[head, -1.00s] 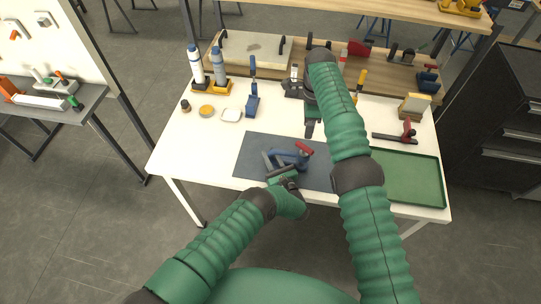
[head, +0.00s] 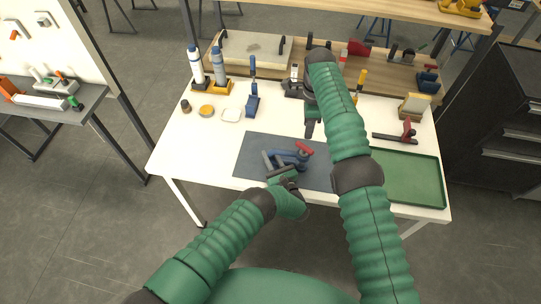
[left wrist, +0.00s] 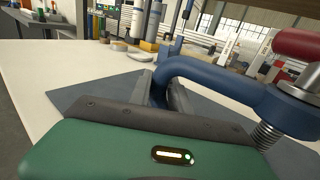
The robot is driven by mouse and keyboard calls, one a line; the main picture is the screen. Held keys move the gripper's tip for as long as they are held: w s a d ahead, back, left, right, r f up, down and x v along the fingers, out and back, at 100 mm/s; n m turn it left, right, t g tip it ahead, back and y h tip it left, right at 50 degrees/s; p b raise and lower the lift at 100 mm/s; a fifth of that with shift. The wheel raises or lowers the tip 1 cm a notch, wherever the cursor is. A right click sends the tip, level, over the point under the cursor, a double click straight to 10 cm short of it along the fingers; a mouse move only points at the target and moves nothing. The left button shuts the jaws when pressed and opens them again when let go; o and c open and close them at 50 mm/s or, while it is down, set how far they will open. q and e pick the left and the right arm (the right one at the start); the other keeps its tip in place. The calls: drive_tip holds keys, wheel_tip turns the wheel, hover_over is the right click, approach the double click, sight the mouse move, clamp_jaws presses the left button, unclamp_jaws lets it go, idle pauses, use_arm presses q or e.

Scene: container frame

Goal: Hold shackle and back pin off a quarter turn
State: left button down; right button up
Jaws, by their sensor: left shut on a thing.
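The blue shackle (head: 288,157) sits over the dark mat near the front of the table. Its pin has a red head (head: 304,148) at the right end. In the left wrist view the blue bow (left wrist: 215,72) curves toward the threaded pin (left wrist: 268,135) and its red head (left wrist: 298,43). My left gripper (head: 275,168) is shut on the shackle's bow at its left side; its dark jaws (left wrist: 165,105) hide part of the bow. My right gripper (head: 309,130) points down behind the shackle, apart from the pin; its finger gap is too small to read.
The dark mat (head: 250,155) lies beside an empty green tray (head: 415,178). A red-handled tool (head: 407,132) lies behind the tray. Bottles (head: 218,68), a blue tool (head: 252,102) and small round items stand at the back left. The left front of the white table is clear.

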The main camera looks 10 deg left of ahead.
sight(305, 148)
drive_tip(key=shift+o, duration=0.5)
drive_tip(key=shift+d+f, duration=0.15)
drive_tip(key=s+d+f+y, duration=0.2)
drive_tip(key=f+y, duration=0.2)
drive_tip(key=f, duration=0.1)
drive_tip(key=s+d+f+g+y, duration=0.1)
drive_tip(key=s+d+f+y, duration=0.1)
drive_tip(key=s+f+y, duration=0.1)
drive_tip(key=s+d+f+y, duration=0.2)
drive_tip(key=s+f+y, duration=0.1)
drive_tip(key=f, duration=0.4)
drive_tip(key=shift+s+d+g+y, duration=0.15)
drive_tip(key=shift+d+g+y, duration=0.15)
drive_tip(key=shift+y, duration=0.6)
drive_tip(key=w+d+r+m+t+y, duration=0.25)
drive_tip(key=m+t+y, duration=0.2)
drive_tip(key=t, duration=0.65)
drive_tip(key=shift+m+h, duration=0.35)
drive_tip(key=shift+m, duration=0.1)
drive_tip(key=x, duration=1.1)
drive_tip(key=shift+r, duration=0.35)
